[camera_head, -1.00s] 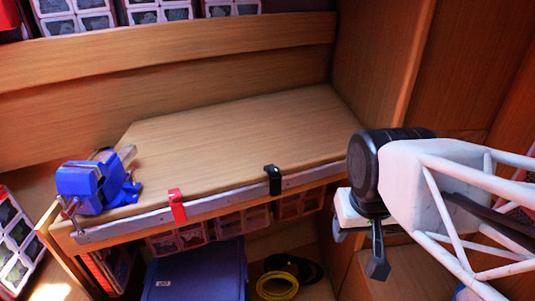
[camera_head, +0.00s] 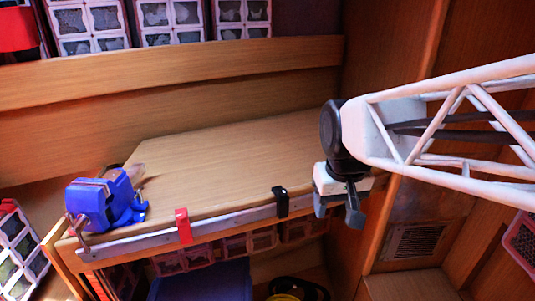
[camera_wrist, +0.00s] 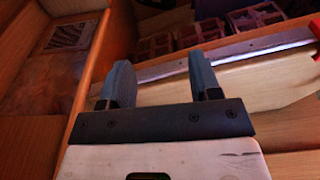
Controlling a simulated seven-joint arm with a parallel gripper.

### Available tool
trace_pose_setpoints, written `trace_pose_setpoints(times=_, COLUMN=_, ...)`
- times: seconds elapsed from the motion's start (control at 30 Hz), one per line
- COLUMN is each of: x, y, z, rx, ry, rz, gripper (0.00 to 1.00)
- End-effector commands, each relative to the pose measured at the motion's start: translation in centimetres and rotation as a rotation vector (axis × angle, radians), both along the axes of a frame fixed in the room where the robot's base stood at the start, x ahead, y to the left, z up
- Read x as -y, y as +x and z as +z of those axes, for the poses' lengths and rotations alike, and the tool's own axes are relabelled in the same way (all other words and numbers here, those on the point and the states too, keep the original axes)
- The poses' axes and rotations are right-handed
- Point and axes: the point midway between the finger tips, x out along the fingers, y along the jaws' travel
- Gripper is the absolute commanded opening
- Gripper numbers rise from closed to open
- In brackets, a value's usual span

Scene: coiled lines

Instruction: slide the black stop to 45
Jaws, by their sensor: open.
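The black stop (camera_head: 281,201) sits on the pale metal rail (camera_head: 235,218) along the bench's front edge, toward the rail's right end. A red stop (camera_head: 183,226) sits on the same rail further left. No scale numbers are readable on the rail. My gripper (camera_head: 338,210) is open and empty, to the right of the black stop and apart from it. In the wrist view, my two fingers (camera_wrist: 160,75) stand apart, with the rail (camera_wrist: 230,52) running beyond them. I cannot make out the black stop in that view.
A blue vise (camera_head: 103,203) stands at the bench's left end. The wooden bench top (camera_head: 225,170) is otherwise clear. Drawer bins (camera_head: 215,250) hang under the front edge, above a blue box (camera_head: 205,283). A wooden wall rises at the right.

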Motion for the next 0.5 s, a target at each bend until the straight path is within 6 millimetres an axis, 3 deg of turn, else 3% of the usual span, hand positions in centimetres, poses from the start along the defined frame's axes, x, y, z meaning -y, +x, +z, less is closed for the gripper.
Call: trace_pose_setpoints(times=0.5, x=-5.1, y=11.2, z=0.3, rx=-0.090, ry=-0.012, rz=0.132, gripper=0.57)
